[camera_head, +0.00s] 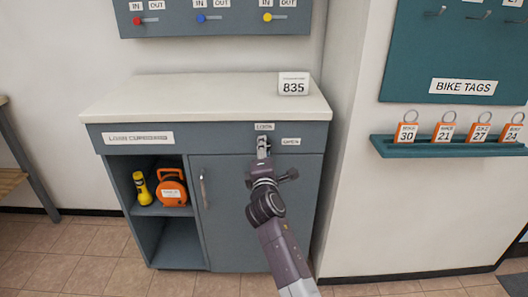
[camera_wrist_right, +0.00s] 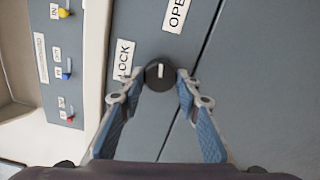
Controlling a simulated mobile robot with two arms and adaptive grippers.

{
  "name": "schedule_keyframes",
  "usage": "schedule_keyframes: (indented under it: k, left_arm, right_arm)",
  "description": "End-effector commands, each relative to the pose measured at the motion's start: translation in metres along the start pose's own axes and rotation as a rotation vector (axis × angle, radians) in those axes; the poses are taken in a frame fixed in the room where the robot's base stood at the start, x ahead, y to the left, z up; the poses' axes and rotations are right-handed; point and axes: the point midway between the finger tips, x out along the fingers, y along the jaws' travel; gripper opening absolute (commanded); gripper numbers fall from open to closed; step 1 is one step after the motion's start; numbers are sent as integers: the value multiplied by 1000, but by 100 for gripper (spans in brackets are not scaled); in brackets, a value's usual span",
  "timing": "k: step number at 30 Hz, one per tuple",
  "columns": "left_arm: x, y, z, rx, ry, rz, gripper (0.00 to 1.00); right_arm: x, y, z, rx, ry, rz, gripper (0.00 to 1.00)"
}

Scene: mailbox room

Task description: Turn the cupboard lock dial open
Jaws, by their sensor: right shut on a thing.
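The cupboard (camera_head: 258,205) is grey with a pale top. Its round black lock dial (camera_wrist_right: 152,83) shows in the right wrist view, with a white mark pointing up in that picture, toward the OPEN side. The LOCK label (camera_head: 264,127) is above the dial and the OPEN label (camera_head: 291,142) to its right; the wrist view shows both LOCK (camera_wrist_right: 122,60) and OPEN (camera_wrist_right: 177,14) rotated. My right gripper (camera_head: 263,146) is shut on the dial, one blue-padded finger on each side (camera_wrist_right: 160,80). It hides the dial in the head view. My left gripper is out of view.
The cupboard door (camera_head: 230,225) is closed, with a vertical handle (camera_head: 203,190). Open shelves at left hold a yellow flashlight (camera_head: 141,188) and an orange case (camera_head: 171,188). An 835 sign (camera_head: 293,85) stands on top. A wall corner is close at right.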

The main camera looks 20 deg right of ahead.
Motion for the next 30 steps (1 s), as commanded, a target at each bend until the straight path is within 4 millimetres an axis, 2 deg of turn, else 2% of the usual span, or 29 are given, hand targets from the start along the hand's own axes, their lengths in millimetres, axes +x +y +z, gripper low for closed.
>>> schedule_keyframes:
  k: [12,29,30]
  left_arm:
    - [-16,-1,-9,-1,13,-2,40]
    - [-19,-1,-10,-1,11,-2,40]
    - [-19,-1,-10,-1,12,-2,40]
  right_arm:
    - [0,-2,0,196,-1,-3,6]
    - [0,-1,0,226,-1,-4,6]
    - [0,-1,0,226,-1,-4,33]
